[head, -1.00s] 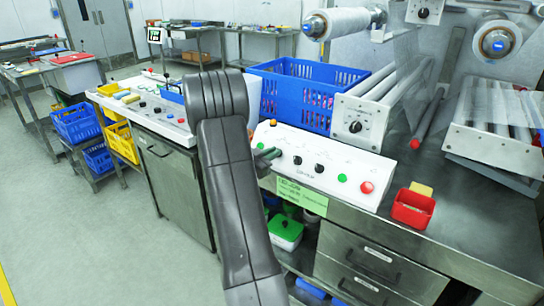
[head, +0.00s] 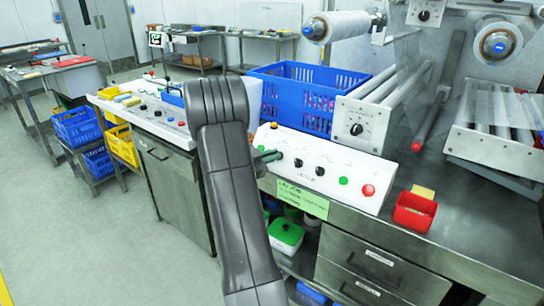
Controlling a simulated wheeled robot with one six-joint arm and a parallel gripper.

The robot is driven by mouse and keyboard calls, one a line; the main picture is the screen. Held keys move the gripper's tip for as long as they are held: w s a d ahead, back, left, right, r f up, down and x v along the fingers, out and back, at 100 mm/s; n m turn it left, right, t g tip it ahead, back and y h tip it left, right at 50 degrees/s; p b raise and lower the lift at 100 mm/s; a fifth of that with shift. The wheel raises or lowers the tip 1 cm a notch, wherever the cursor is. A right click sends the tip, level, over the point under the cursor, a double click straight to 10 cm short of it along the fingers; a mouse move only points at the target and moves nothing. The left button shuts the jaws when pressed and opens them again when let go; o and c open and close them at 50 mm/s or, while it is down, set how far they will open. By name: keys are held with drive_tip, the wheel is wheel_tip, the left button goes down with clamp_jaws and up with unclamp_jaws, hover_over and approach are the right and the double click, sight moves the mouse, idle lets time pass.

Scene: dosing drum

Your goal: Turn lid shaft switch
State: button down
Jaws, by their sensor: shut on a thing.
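A white sloped control panel (head: 330,172) stands on the steel counter. It carries black rotary switches (head: 298,162), a green button (head: 343,180) and a red button (head: 368,190). My gripper (head: 272,155) is at the left part of this panel, partly hidden behind my dark grey arm. It appears shut at a switch there, but the switch itself is hidden by the fingers and arm. I cannot read the panel labels, so I cannot tell which switch is the lid shaft switch.
A blue crate (head: 305,92) stands behind the panel. A red bin (head: 414,212) sits to the right on the counter. A second panel (head: 150,105) is on the left. Film rollers (head: 345,24) are at the back. Floor at left is clear.

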drive_tip(key=c, duration=1.5)
unclamp_jaws()
drive_tip(key=f+v, duration=0.1)
drive_tip(key=v, duration=1.2)
drive_tip(key=shift+s+a+r+b, duration=0.25)
drive_tip(key=shift+a+r+b, duration=0.1)
drive_tip(key=shift+r, duration=0.2)
drive_tip(key=r+x, duration=0.1)
drive_tip(key=x, duration=1.3)
drive_tip(key=shift+f+p, duration=0.35)
drive_tip(key=shift+f, duration=0.15)
